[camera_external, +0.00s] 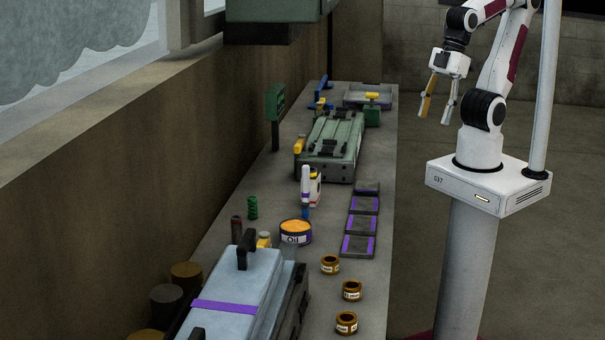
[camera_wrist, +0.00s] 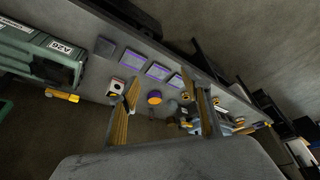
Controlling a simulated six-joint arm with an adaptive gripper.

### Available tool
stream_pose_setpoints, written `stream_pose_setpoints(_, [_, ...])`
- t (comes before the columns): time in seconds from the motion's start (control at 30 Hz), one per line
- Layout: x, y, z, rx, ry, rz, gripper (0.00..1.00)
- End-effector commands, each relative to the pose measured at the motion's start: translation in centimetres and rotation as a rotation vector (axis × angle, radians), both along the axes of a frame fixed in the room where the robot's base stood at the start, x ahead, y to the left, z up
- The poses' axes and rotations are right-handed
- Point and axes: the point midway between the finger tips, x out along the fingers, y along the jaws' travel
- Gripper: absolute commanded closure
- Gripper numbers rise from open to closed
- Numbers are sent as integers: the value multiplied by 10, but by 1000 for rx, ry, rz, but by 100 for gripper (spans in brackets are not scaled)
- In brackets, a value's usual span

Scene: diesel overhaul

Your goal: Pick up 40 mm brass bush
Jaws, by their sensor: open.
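Three brass bushes stand apart in a loose row along the near right of the bench: a far one (camera_external: 330,265), a middle one (camera_external: 352,290) and a near one (camera_external: 346,323). Each has a pale label, too small to read, so I cannot tell which is 40 mm. My gripper (camera_external: 436,117) is open and empty, raised to the right of the bench's far half, well away from the bushes. In the wrist view my gripper (camera_wrist: 166,100) shows two spread fingers. A small brass bush (camera_wrist: 187,96) appears beside the right finger there; the other bushes are partly hidden or unclear.
The oil tin (camera_external: 295,232) and a white bottle (camera_external: 306,186) stand left of the bushes. A row of dark pads with purple strips (camera_external: 358,224) lies beyond them. A pale engine block (camera_external: 237,285) fills the near left, a green one (camera_external: 331,148) the far part.

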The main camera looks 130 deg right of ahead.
Motion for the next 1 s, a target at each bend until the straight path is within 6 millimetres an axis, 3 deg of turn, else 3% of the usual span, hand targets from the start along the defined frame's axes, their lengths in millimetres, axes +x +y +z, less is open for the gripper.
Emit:
stream_pose_setpoints(0.47, [48,11,-24,-29,144,53,52])
stream_pose_setpoints(1.0, [124,27,-59,-66,222,69,52])
